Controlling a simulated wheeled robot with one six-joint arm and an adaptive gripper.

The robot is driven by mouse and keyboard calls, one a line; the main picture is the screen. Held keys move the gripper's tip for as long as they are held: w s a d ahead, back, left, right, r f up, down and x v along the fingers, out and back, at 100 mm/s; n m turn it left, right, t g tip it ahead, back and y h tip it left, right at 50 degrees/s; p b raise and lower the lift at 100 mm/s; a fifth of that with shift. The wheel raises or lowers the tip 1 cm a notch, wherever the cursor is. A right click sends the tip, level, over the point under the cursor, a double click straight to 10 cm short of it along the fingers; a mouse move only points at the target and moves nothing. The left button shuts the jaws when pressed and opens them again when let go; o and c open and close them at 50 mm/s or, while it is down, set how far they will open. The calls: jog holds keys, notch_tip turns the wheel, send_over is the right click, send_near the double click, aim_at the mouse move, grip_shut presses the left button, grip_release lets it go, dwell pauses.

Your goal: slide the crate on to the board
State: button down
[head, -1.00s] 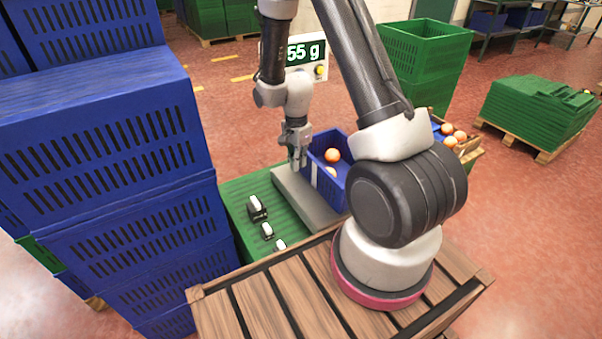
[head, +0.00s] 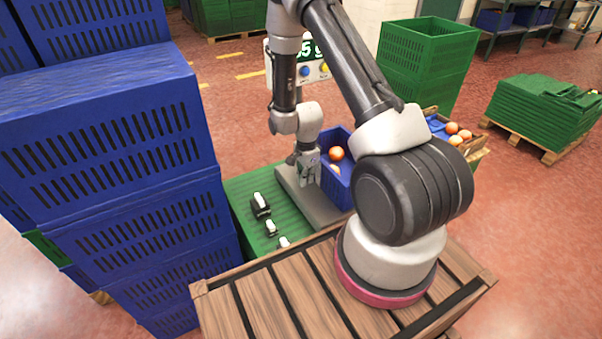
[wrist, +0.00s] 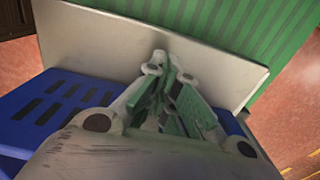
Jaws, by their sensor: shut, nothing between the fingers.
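The blue crate (head: 339,190) stands at the right side of the grey board (head: 325,213), with oranges (head: 336,153) in it. My arm hides part of the crate, and I cannot tell how much of it rests on the board. My gripper (head: 306,180) is shut and empty, low over the board, just left of the crate's near side. In the wrist view the shut fingertips (wrist: 164,66) are over the pale board (wrist: 215,70), and the slotted crate (wrist: 50,108) lies behind them, partly hidden by the gripper.
The board lies on a green ribbed surface (head: 240,195) with small black-and-white items (head: 261,206) to its left. A display with buttons (head: 312,72) stands behind. Tall blue crates (head: 130,200) stand at left. A wooden slatted top (head: 270,305) is in front.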

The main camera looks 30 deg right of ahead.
jog(key=shift+d, duration=0.9)
jog(key=d, duration=1.7)
jog(key=w+d, duration=0.1)
jog(key=d, duration=0.7)
jog(key=shift+d, duration=0.4)
